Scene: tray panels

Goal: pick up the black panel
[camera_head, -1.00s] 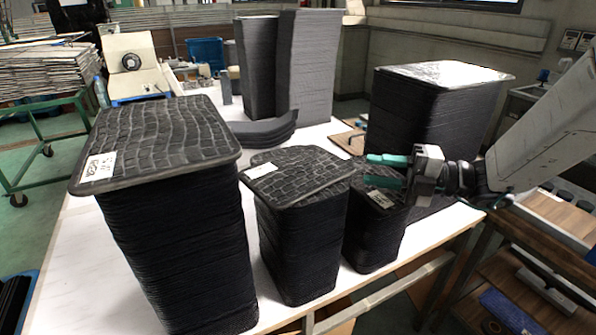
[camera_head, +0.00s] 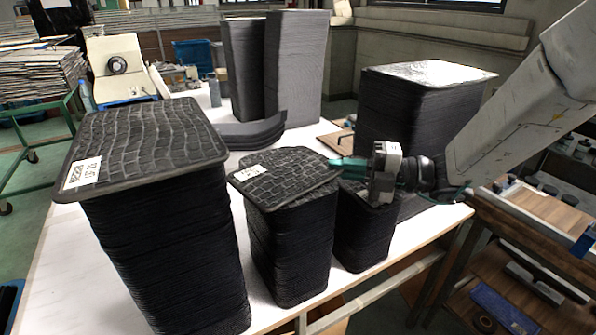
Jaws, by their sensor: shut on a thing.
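A black panel (camera_head: 284,176) with a crocodile-like pattern and a white label lies on top of the middle stack of black panels (camera_head: 288,250). It sits slightly askew, its right end reaching past the stack. My gripper (camera_head: 350,170) comes in from the right with its teal fingers at the panel's right edge, shut on it. The fingers cover that edge, so the exact contact is hidden. I cannot tell whether the panel is raised off the stack.
A taller stack with a labelled panel (camera_head: 145,143) stands at left. A smaller stack (camera_head: 362,238) is under my gripper, and a large stack (camera_head: 415,120) stands behind it. Tall grey stacks (camera_head: 293,68) stand at the back. The white table (camera_head: 75,285) has bare room in front.

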